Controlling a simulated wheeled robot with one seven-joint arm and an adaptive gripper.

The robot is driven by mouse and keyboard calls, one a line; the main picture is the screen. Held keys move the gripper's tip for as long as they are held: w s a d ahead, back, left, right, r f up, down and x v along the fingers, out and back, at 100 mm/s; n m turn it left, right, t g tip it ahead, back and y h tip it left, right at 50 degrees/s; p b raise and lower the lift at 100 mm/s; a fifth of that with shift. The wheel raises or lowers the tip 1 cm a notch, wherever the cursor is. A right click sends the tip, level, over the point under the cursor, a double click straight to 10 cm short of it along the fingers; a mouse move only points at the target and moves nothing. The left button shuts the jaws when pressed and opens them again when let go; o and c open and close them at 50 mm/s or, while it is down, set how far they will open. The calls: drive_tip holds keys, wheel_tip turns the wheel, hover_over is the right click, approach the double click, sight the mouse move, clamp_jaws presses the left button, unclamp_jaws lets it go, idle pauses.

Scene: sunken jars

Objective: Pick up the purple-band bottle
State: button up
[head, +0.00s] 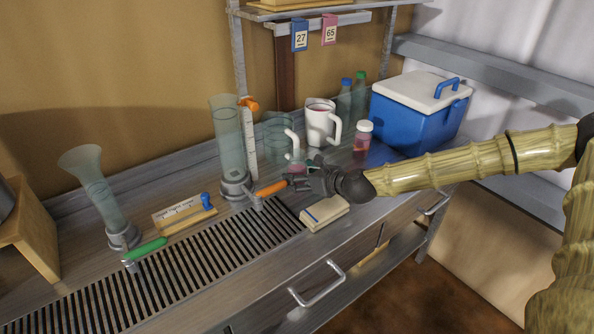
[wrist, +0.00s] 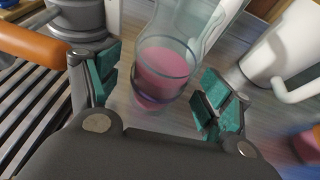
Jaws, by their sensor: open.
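My gripper (head: 306,178) reaches in from the right, low over the counter; in the wrist view (wrist: 158,78) its jaws are open. A clear vessel with pink liquid (wrist: 165,68) stands between the open fingers, with gaps at both sides. A dark, slightly purplish band (wrist: 155,96) circles its lower part; I cannot tell for sure that this is the purple-band bottle. In the head view a bit of pink (head: 297,168) shows just behind my gripper, by a clear jug (head: 276,128) with a white handle. My gripper hides part of it.
An orange-handled valve (head: 271,188) lies left of my gripper, beside a tall clear cylinder (head: 228,145). Behind are a white mug (head: 319,122), a pink jar (head: 362,137), two capped bottles (head: 345,102) and a blue cooler (head: 410,120). A cream box (head: 325,213) lies in front.

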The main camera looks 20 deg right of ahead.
sight(296, 152)
drive_tip(key=shift+x, duration=1.1)
drive_tip(key=shift+r, duration=0.1)
drive_tip(key=c, duration=1.3)
drive_tip(key=shift+c, duration=0.2)
drive_tip(key=shift+r, duration=0.15)
drive_tip(key=shift+r, duration=4.75)
drive_tip(key=shift+r, duration=0.1)
